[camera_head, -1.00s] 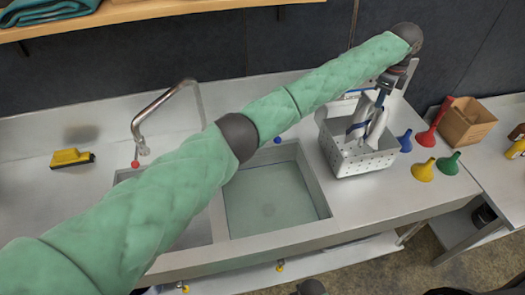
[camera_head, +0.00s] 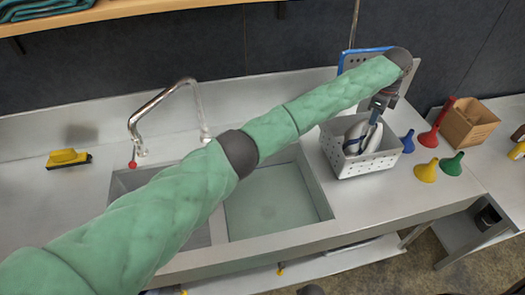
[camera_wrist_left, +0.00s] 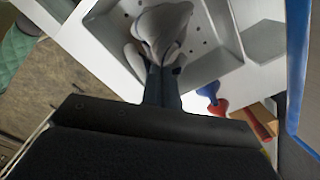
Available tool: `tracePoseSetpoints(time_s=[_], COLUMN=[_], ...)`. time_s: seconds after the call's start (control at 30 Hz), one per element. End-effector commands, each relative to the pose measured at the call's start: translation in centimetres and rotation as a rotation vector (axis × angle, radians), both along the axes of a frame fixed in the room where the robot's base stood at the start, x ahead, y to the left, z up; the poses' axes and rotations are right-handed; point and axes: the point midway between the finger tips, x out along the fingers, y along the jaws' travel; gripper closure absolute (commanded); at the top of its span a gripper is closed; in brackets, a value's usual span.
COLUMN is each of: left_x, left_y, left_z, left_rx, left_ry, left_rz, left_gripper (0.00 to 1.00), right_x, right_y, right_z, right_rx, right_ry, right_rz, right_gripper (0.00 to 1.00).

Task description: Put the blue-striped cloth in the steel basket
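The steel basket (camera_head: 368,164), a pale perforated bin, stands on the counter right of the sink. The cloth (camera_head: 356,136) is a whitish bundle with dark blue bands, bunched inside the basket's left part. My left gripper (camera_head: 373,122) reaches down over the basket from above. In the left wrist view its fingers (camera_wrist_left: 162,86) are close together, with the gathered grey-white cloth (camera_wrist_left: 162,25) at their tips and the basket's holed wall (camera_wrist_left: 205,30) around it. The gripper looks shut on the cloth. Whether the cloth touches the basket floor is hidden. My right gripper is not in view.
Blue (camera_head: 407,142), red (camera_head: 430,137), yellow (camera_head: 426,171) and green (camera_head: 451,164) funnels stand right of the basket, near a wooden box (camera_head: 468,124). A blue-edged panel (camera_head: 347,61) stands behind. The sink (camera_head: 270,205) is to the left, with a faucet (camera_head: 134,124).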

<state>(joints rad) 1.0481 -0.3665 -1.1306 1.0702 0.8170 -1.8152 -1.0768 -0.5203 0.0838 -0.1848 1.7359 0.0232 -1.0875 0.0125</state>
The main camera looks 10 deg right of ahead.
Motion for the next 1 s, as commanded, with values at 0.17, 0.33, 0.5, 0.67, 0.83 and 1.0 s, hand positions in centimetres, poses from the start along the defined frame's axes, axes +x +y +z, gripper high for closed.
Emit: tracePoseSetpoints(time_s=[0.17,0.33,0.5,0.67,0.83,1.0], left_x=[0.0,0.0,0.1,0.2,0.2,0.2], left_y=[0.0,0.0,0.1,0.1,0.1,0.1], left_z=[-1.6,-3.0,-4.4,-5.7,-7.0,-8.4], left_rx=[0.0,0.001,0.001,0.001,0.001,0.0], left_ry=[0.001,0.002,0.001,0.001,0.001,0.001], left_rz=[0.0,0.001,0.001,0.0,0.0,0.0], left_gripper=[1.0,1.0,1.0,1.0,1.0,1.0], right_x=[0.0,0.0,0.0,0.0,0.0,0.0], right_y=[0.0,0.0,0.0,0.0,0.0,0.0], right_z=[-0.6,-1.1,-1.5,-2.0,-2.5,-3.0], right_rx=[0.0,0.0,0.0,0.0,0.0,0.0], right_ry=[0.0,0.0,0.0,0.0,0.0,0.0], right_rz=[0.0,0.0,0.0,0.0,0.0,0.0], right_gripper=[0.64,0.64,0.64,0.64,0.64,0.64])
